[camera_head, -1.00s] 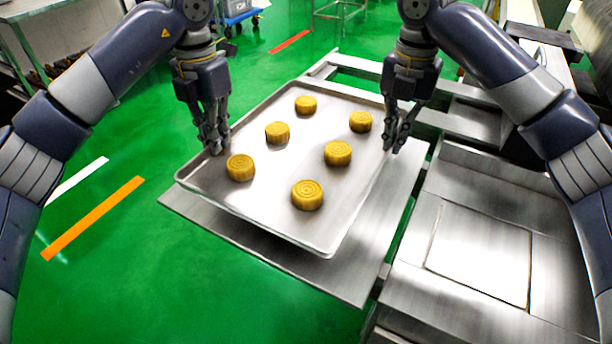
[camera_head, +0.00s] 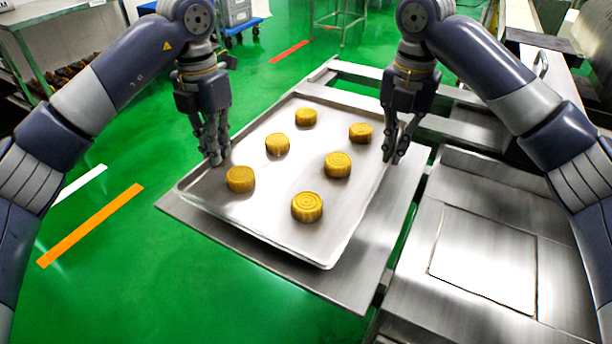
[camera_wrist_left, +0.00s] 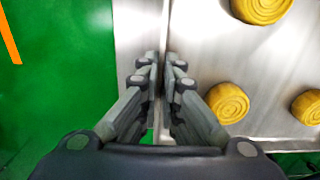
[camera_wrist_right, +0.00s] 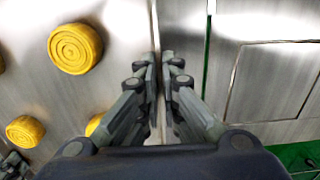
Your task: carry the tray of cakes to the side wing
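The metal tray (camera_head: 262,215) carries several round yellow cakes, such as the front one (camera_head: 307,207). It lies over a flat steel plate, apparently the side wing (camera_head: 345,289); I cannot tell whether it touches. My left gripper (camera_head: 217,160) is at the tray's left rim, and my right gripper (camera_head: 391,158) is at its right rim. The left wrist view shows the left fingers (camera_wrist_left: 161,62) closed together on the rim. The right wrist view shows the right fingers (camera_wrist_right: 161,62) likewise closed on the opposite rim. The cakes stand upright, apart from each other.
A steel machine top with a rectangular panel (camera_head: 484,262) stands close on the right. Steel frame bars (camera_head: 365,78) lie behind the tray. Green floor is open on the left, with an orange stripe (camera_head: 92,226). A blue trolley (camera_head: 240,22) stands far back.

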